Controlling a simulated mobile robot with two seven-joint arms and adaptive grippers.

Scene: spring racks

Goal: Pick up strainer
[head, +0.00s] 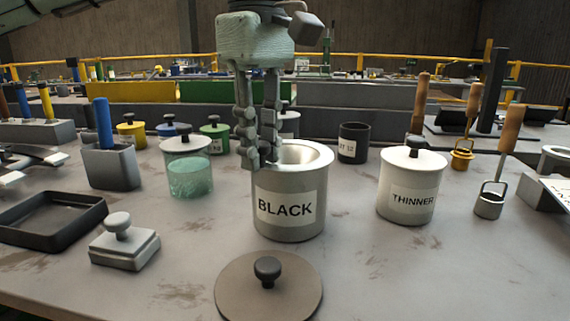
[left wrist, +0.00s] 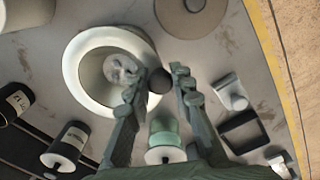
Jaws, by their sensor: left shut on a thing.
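My left gripper (head: 261,163) reaches down to the left rim of the cream-and-grey pot labelled BLACK (head: 310,225). In the left wrist view, a dark round knob (left wrist: 160,80) sits between the fingertips of the left gripper (left wrist: 155,92). It lies at the rim of the pot (left wrist: 82,97). A grey spotted disc (left wrist: 122,68) shows inside the pot and looks like the strainer's head. The join between knob and disc is hidden by a finger. The strainer cannot be made out in the head view. My right gripper is not in view.
The pot's lid (head: 240,287) lies in front of it. A jar with green liquid (head: 190,178) stands close left, and a THINNER pot (head: 410,185) stands right. A black cup (head: 354,143) is behind. A dark tray (head: 45,220) and grey block (head: 125,248) are at left.

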